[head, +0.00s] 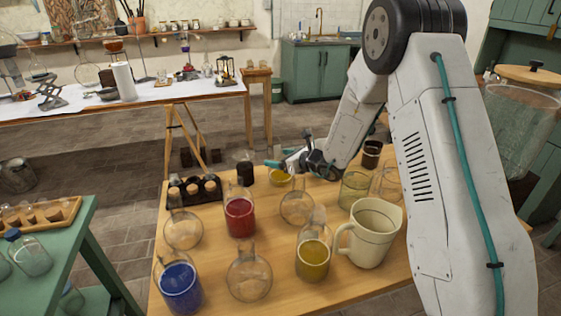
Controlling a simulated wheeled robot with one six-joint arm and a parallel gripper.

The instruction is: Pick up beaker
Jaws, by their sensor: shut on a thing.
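My gripper (285,164) is at the far side of the wooden table, small in the head view. It is shut on what looks like a small beaker with yellow contents (280,178). The finger contact is too small to see clearly, and I cannot tell whether this beaker is lifted or still touches the table. An empty, greenish clear beaker (354,190) stands upright on the right side of the table, apart from the gripper.
The wooden table (207,290) is crowded. It holds a cream jug (370,235), a red-filled vessel (239,216), a blue-filled one (180,288), a yellow-filled one (313,258), round flasks (249,277) and a dark rack (194,188). A green table (85,225) stands left.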

